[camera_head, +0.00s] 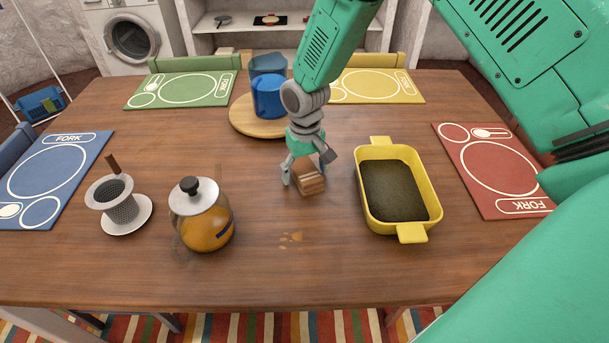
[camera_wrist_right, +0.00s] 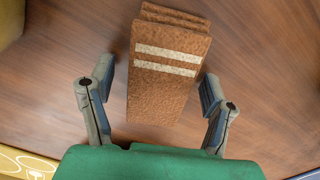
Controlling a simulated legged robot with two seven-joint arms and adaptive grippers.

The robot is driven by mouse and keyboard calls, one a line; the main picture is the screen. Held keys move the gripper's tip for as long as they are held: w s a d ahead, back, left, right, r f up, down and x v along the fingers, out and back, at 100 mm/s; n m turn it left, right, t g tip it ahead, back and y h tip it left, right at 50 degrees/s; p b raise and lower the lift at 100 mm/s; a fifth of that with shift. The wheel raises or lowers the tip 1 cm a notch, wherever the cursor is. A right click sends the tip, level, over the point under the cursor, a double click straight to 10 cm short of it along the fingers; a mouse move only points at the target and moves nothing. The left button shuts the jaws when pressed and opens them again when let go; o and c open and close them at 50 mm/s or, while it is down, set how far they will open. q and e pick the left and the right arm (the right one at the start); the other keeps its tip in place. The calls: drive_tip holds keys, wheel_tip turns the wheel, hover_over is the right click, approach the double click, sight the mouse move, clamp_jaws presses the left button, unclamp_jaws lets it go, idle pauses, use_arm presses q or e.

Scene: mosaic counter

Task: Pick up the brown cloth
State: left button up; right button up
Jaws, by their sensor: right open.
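The brown cloth (camera_head: 309,181) is folded in layers with pale stripes and lies on the wooden table, left of the yellow dish. In the right wrist view the cloth (camera_wrist_right: 163,75) lies between and beyond the fingers, with two cream stripes across it. My right gripper (camera_head: 305,177) comes down from above at the cloth, its fingers on either side. In the right wrist view the right gripper (camera_wrist_right: 155,95) is open, with gaps between the fingers and the cloth. My left gripper does not show.
A yellow baking dish (camera_head: 431,212) stands right of the cloth. A glass jar of orange contents (camera_head: 207,228) and a cup on a saucer (camera_head: 143,217) stand left. A round board (camera_head: 242,120) with blue containers (camera_head: 268,92) is behind.

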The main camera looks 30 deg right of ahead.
sight(305, 169)
drive_tip(key=shift+f, duration=0.1)
drive_tip(key=c, duration=1.4)
drive_tip(key=shift+o, duration=0.2)
wheel_tip(305, 169, up, 10)
drive_tip(key=shift+r+p, duration=0.1)
drive_tip(key=shift+p, duration=0.6)
